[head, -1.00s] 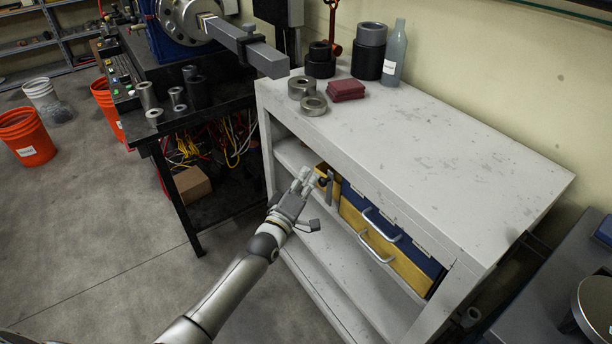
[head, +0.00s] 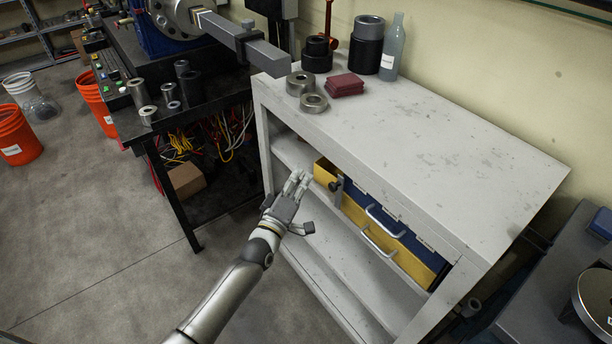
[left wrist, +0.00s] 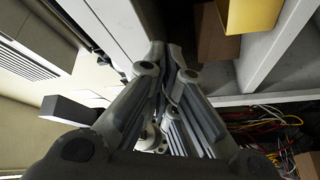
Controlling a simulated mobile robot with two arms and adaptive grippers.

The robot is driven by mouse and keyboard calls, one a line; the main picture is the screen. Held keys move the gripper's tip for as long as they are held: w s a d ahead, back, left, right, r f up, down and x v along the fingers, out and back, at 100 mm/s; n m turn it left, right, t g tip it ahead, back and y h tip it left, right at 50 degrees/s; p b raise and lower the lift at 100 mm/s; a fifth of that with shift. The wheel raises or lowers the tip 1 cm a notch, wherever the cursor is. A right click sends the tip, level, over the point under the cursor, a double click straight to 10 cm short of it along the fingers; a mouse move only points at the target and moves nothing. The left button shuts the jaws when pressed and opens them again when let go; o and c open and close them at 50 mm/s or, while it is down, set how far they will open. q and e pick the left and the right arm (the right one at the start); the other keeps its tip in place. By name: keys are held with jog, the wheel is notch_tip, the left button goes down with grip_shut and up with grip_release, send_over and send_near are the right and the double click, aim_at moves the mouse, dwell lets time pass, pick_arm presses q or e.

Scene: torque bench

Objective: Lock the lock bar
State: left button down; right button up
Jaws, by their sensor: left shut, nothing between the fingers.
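What looks like the lock bar (head: 338,187), a short grey upright piece with a dark knob, is at the left end of the drawers under the cabinet's white top. My left gripper (head: 299,178) is shut and empty, in front of the cabinet opening, left of the bar and apart from it in the picture. In the left wrist view the closed fingers (left wrist: 168,62) point toward the cabinet, with a yellow face (left wrist: 250,14) at the top. The bar cannot be made out there. My right gripper is not in view.
Yellow and blue drawers (head: 420,261) with two bar handles sit in the white cabinet (head: 450,160). Rings, a red stack (head: 344,85) and a bottle (head: 393,50) stand on top. A dark bench (head: 215,92) is at left. The floor in front is clear.

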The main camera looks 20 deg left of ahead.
pick_arm(q)
jog(key=d+r+v, duration=0.1)
jog(key=v, duration=0.6)
jog(key=shift+s+f, duration=0.25)
jog(key=shift+s, duration=0.25)
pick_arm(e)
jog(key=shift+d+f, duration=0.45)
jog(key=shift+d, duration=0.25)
pick_arm(q)
jog(key=s+a+f+m+g+y, duration=0.1)
jog(key=s+f+m+g, duration=0.4)
jog(key=f, duration=1.1)
jog(key=s+a+f+m+g, duration=0.1)
jog(key=s+f+g, duration=0.3)
jog(key=s+f, duration=0.75)
jog(key=s+a+f+m+g+y, duration=0.1)
jog(key=s+f+m+g, duration=0.2)
jog(key=s+f, duration=0.8)
jog(key=s+a+f+m+g+y, duration=0.1)
jog(key=s+f+m+g, duration=0.3)
jog(key=s+f, duration=0.8)
jog(key=s+a+g, duration=0.1)
jog(key=s+g, duration=0.1)
jog(key=s, duration=0.6)
jog(key=shift+m, duration=0.3)
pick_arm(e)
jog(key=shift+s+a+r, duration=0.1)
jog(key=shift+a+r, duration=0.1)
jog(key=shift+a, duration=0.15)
